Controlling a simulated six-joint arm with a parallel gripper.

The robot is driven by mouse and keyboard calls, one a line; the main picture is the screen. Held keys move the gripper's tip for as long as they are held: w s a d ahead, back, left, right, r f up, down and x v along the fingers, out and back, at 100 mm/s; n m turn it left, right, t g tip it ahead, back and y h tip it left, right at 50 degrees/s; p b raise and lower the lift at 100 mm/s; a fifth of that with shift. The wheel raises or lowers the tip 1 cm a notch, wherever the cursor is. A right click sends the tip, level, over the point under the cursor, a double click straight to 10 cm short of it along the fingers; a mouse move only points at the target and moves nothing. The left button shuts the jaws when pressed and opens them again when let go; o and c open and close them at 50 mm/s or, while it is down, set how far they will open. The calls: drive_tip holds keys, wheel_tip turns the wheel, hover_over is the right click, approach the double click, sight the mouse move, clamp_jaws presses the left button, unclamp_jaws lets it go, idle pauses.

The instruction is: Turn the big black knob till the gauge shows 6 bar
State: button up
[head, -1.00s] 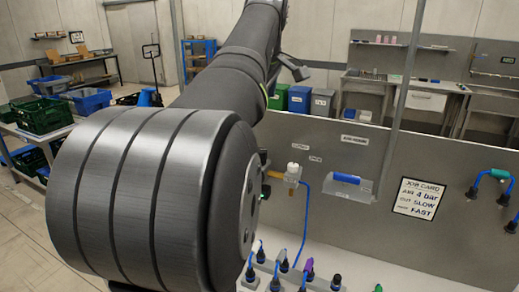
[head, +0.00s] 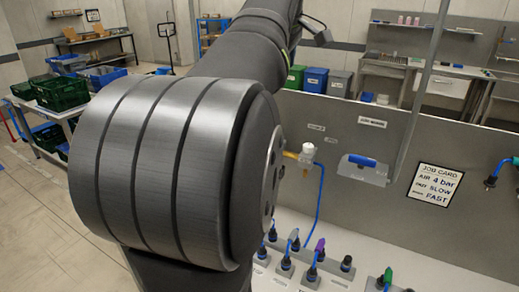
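My gripper is not in view; my large dark arm joint and link fill the left and middle of the head view. I see neither the big black knob nor the gauge, and my arm covers part of the panel. A fitting with a white top and a yellow-brass body (head: 306,154) is on the grey panel (head: 345,205) just right of my arm. A blue hose (head: 320,205) runs down from it.
A blue-handled tool (head: 362,162) is on the panel. Green crates (head: 60,93) stand on a table at left. Bins and workbenches are behind.

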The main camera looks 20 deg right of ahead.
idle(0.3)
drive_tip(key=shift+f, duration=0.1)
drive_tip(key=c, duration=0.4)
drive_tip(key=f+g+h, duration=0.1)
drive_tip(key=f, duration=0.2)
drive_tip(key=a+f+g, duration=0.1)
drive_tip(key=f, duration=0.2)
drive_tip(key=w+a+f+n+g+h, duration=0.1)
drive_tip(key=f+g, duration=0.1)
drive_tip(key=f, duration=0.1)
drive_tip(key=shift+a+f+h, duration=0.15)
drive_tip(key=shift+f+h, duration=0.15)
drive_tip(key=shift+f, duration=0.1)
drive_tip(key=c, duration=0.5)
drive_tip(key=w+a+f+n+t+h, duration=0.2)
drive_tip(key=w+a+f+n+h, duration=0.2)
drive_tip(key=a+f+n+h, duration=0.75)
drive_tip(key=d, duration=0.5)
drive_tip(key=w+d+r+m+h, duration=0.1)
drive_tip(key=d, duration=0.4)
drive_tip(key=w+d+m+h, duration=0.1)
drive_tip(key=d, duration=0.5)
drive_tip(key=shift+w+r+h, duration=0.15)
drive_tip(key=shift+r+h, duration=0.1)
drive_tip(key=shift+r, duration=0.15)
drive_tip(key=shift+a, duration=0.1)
